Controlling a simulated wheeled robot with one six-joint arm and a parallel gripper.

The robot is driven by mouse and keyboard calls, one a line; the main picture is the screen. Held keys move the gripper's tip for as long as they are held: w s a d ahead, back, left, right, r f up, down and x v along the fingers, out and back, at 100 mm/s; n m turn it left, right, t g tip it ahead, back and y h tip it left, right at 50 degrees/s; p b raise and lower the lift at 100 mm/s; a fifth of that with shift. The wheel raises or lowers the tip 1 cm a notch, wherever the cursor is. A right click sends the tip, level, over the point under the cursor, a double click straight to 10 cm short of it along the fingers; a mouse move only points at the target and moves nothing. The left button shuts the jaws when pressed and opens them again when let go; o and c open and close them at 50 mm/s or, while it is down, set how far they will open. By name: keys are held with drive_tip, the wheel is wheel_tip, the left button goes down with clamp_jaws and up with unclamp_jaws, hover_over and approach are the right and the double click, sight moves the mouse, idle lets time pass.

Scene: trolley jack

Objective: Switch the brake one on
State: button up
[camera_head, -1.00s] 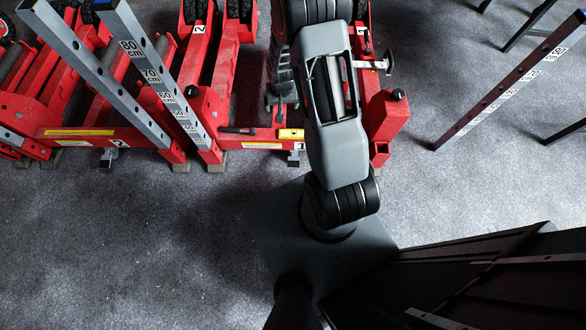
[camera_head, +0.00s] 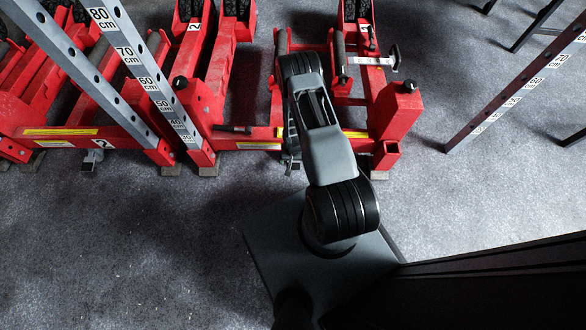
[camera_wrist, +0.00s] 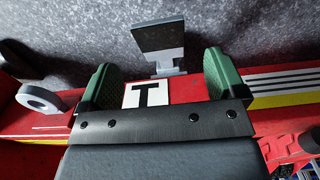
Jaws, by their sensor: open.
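In the wrist view the pedal (camera_wrist: 158,38) sticks out from the red frame (camera_wrist: 282,92), past my fingertips. The white label "1" (camera_wrist: 147,94) appears upside down between my fingers. My gripper (camera_wrist: 158,70) is open, with its green fingers on either side of the label and pedal stem; contact cannot be told. In the head view my gripper (camera_head: 291,142) is over the front bar of jack one (camera_head: 357,143), and my arm hides the label there.
Jack two (camera_head: 205,90) stands at left, with its own pedal (camera_head: 93,158) near label "2". Slanted grey measuring posts (camera_head: 140,75) rise at left, and another (camera_head: 520,92) at right. A red post with a black knob (camera_head: 394,125) is right of my arm. Carpet in front is clear.

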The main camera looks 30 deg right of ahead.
sight(293, 166)
wheel_tip(293, 166, down, 7)
drive_tip(key=shift+r+b, duration=0.1)
drive_tip(key=shift+b, duration=1.1)
drive_tip(key=shift+c, duration=0.2)
